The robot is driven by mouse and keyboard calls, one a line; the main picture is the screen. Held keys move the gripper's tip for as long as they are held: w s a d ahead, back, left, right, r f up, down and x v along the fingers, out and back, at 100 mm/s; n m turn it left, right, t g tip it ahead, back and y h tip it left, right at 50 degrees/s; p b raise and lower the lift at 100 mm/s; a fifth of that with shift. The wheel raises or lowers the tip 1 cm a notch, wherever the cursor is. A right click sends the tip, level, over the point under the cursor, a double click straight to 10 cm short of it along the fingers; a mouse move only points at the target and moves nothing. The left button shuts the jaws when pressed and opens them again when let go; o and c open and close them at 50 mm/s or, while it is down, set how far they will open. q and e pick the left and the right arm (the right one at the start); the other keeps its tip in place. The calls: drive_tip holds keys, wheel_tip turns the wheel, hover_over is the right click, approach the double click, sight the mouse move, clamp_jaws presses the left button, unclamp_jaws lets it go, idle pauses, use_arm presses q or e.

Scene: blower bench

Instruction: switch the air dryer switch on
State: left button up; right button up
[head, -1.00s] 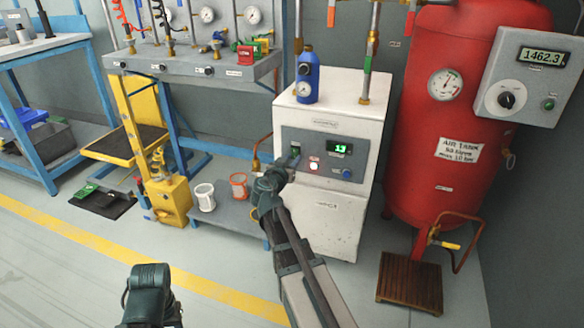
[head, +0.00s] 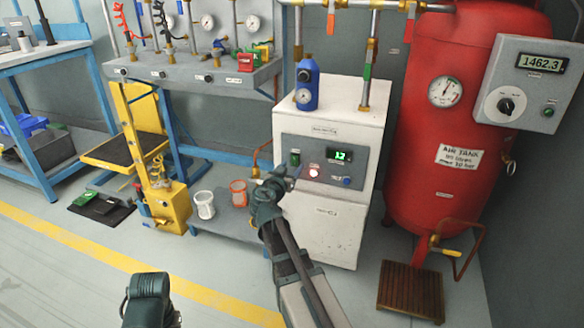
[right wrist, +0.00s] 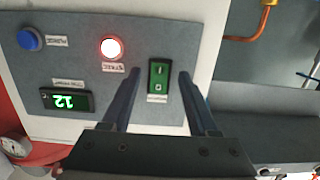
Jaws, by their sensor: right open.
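The air dryer (head: 325,225) is a white cabinet with a grey panel. Its switch is a dark green rocker (head: 295,158) at the panel's left. In the right wrist view, where the panel appears upside down, the rocker (right wrist: 158,80) has two white marks; I cannot tell which half is pressed. My right gripper (head: 290,172) is just in front of the panel, below the switch in the head view. It is open and empty, and in the right wrist view its fingers (right wrist: 160,74) flank the rocker; contact is unclear. Only a dark part of my left arm shows, without fingers.
The panel also has a glowing lamp (head: 314,172), a green display (head: 339,155) and a blue button (head: 346,182). A blue filter (head: 306,88) stands on top.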

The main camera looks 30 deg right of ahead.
drive_tip(key=p+v, duration=0.1)
drive_tip(key=v, duration=1.2)
drive_tip(key=shift+p, duration=0.3)
drive_tip(key=shift+s, duration=0.1)
drive_tip(key=s+a+f+n+g+y+p, duration=0.1)
drive_tip(key=s+a+n+g+y+p, duration=0.65)
drive_tip(key=a, duration=0.55)
drive_tip(key=s+a+f+n+g+y+p, duration=0.2)
drive_tip(key=s+a+n+g+y+p, duration=0.15)
drive_tip(key=s+a+n+p, duration=0.6)
drive_tip(key=a+r+m+p, duration=0.1)
drive_tip(key=a+r+p, duration=0.1)
drive_tip(key=r+p, duration=1.5)
drive_tip(key=s+a+r+m+p, duration=0.1)
drive_tip(key=a+r+m+p, duration=0.1)
drive_tip(key=r+p, duration=1.6)
drive_tip(key=shift+s+r, duration=0.2)
drive_tip(key=shift+r, duration=0.55)
